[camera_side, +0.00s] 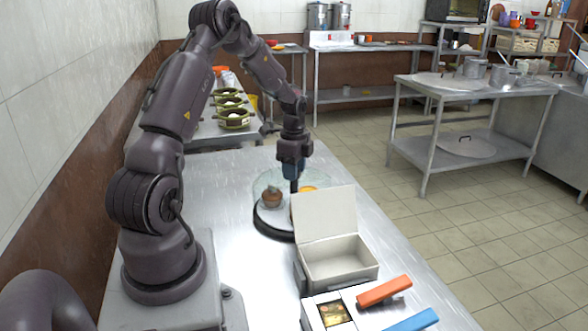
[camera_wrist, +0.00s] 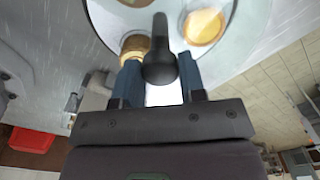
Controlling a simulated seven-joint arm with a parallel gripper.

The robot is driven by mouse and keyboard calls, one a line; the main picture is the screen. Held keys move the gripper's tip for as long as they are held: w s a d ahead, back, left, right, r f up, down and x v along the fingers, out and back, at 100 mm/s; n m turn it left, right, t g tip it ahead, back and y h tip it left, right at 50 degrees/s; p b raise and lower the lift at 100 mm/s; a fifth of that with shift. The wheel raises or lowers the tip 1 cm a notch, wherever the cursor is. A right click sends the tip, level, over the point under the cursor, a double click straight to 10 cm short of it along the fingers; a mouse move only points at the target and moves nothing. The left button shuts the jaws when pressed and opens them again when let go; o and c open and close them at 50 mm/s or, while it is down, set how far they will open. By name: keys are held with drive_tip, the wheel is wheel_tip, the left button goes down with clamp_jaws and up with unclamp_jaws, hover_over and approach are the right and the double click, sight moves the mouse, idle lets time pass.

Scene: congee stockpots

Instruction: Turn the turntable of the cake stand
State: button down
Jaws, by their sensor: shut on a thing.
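The cake stand (camera_side: 270,229) is on the steel table, with a dark round base and a clear cover over its plate. A brown pastry (camera_side: 272,198) and an orange-yellow one (camera_side: 308,188) show on it; both also show in the wrist view, the brown one (camera_wrist: 134,44) and the yellow one (camera_wrist: 204,27). My gripper (camera_side: 294,184) points down over the stand. In the wrist view my gripper (camera_wrist: 159,68) is shut on a dark handle (camera_wrist: 158,48) of the cake stand, which sits between the blue fingers. The lid box partly hides the stand's right side.
An open white box (camera_side: 338,260) with its lid raised stands close in front of the stand. A tray with a picture (camera_side: 335,313), an orange-handled item (camera_side: 384,291) and a blue one (camera_side: 412,321) lie nearer. The table left of the stand is clear.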

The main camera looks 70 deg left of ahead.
drive_tip(key=shift+r+m, duration=0.1)
drive_tip(key=shift+m, duration=3.1)
drive_tip(key=c, duration=0.7)
unclamp_jaws()
wheel_tip(320, 180, up, 13)
